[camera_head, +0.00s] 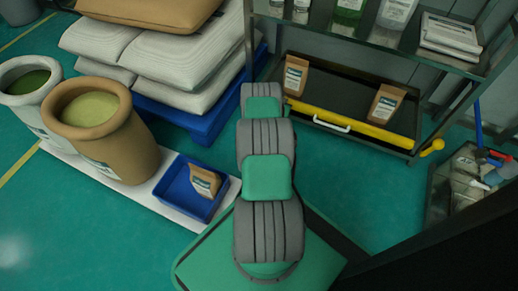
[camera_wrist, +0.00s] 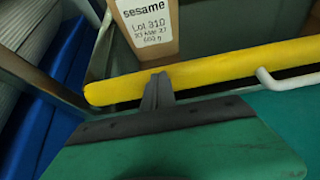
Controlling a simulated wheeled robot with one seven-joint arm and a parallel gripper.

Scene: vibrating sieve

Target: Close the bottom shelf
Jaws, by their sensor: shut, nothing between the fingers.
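The bottom shelf is a dark tray with a yellow front bar (camera_head: 345,124) and a white handle (camera_head: 318,124), low in the metal rack. The bar looks close to the rack's front posts; I cannot tell if a small gap remains. The wrist view shows the yellow bar (camera_wrist: 220,68) and the handle's left end (camera_wrist: 266,78). My gripper (camera_wrist: 158,84) is shut and empty, its fingertips at the bar's lower edge, left of the handle. Contact is unclear. My arm hides the gripper in the head view.
A sesame bag (camera_head: 296,76) and another bag (camera_head: 385,104) stand on the shelf. Sacks on a blue pallet (camera_head: 205,122), large pots (camera_head: 110,135) and a blue tray (camera_head: 192,200) are left of my arm. A tool bin (camera_head: 438,195) is right. Floor before the rack is clear.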

